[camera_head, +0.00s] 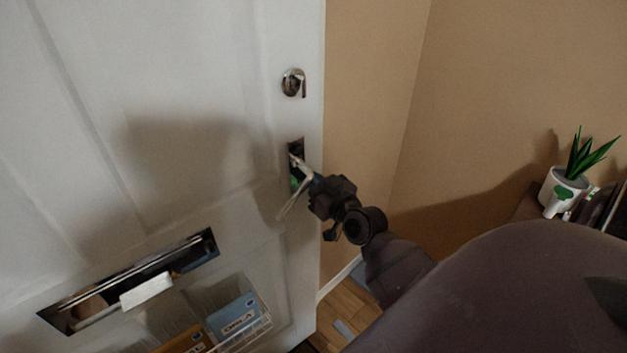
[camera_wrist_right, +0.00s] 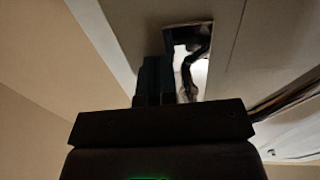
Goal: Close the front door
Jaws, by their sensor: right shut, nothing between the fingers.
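The white panelled front door (camera_head: 190,90) fills the left of the head view. Its free edge stands in front of a tan wall, with floor showing past it, so it looks open. A round metal lock (camera_head: 293,83) sits near that edge. My left gripper is out of view.
A mail slot (camera_head: 140,282) and a wire basket (camera_head: 240,330) with papers are low on the door. Tan wall (camera_head: 375,90) lies to the right. A potted plant (camera_head: 563,190) stands on a dark surface at the far right. Wooden floor (camera_head: 345,305) shows below.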

